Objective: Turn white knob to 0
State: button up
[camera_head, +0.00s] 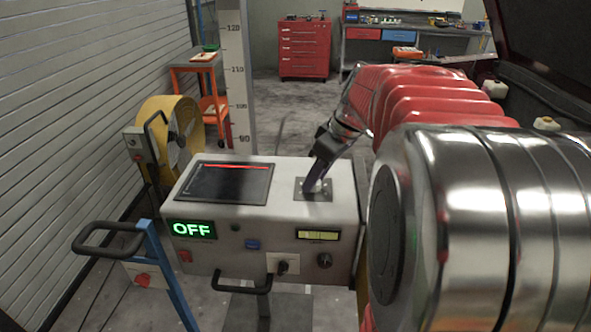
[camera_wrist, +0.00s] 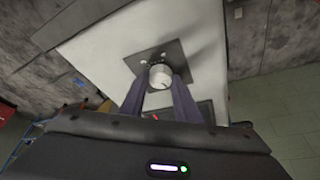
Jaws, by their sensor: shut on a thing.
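The white knob (camera_wrist: 162,76) sits on a dark square plate (camera_wrist: 176,56) on the top of a light grey control box. In the wrist view my gripper (camera_wrist: 160,84) has one dark finger on each side of the knob and is shut on it. The marks around the knob are too small to read. In the head view my gripper (camera_head: 315,182) reaches down onto the plate at the right of the box top, and the knob is mostly hidden by the fingers. A green display (camera_head: 192,229) on the box front reads OFF.
The control box (camera_head: 285,212) has a dark screen (camera_head: 228,182), a yellowish display (camera_head: 318,235) and a black dial (camera_head: 324,260). A blue-framed handle (camera_head: 165,262) stands at front left. A yellow reel (camera_head: 172,135) and a tall white scale (camera_head: 236,80) stand behind.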

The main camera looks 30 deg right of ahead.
jog(key=shift+d+n, duration=0.1)
jog(key=shift+n, duration=0.7)
jog(key=shift+y, duration=0.3)
jog(key=o, duration=1)
jog(key=shift+o, duration=0.2)
jog(key=shift+r, duration=0.1)
jog(key=v, duration=1.3)
jog(key=shift+r, duration=0.3)
jog(key=shift+w, duration=0.1)
